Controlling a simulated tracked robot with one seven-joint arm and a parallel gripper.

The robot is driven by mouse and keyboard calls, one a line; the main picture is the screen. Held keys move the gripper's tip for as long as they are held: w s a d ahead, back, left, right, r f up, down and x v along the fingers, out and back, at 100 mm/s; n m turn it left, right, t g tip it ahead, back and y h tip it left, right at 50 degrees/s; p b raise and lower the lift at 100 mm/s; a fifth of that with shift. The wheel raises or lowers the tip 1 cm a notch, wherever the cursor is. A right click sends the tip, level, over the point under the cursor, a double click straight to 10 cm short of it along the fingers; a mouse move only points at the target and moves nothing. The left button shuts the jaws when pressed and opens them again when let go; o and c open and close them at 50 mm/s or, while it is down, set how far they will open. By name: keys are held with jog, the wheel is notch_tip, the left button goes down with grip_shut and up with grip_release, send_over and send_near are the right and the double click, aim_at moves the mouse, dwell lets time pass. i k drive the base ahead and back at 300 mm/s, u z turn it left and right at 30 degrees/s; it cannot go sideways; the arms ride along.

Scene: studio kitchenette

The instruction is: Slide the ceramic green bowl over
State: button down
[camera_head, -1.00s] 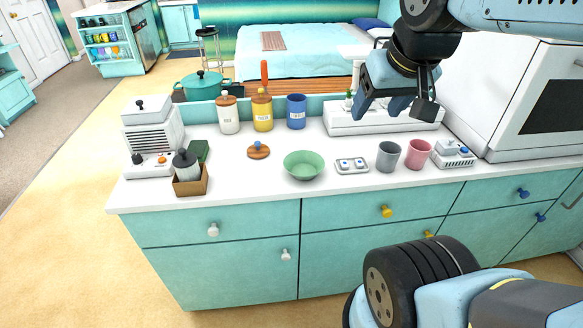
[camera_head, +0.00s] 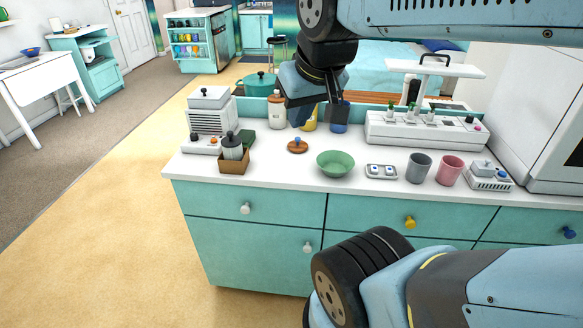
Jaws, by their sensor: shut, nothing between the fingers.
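The green ceramic bowl (camera_head: 336,164) sits upright on the white counter (camera_head: 275,181), near its front edge. It looks empty. My gripper (camera_head: 318,115) hangs above and behind the bowl, a little to its left in the picture. It is shut, holds nothing and does not touch the bowl.
A brown box (camera_head: 235,163) stands further left.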

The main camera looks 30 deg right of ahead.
aim_at(334, 163)
jog(key=u, duration=1.3)
jog(key=k, duration=1)
jog(key=z, duration=2.45)
jog(key=k, duration=0.1)
jog(key=u, duration=0.2)
jog(key=i, duration=0.5)
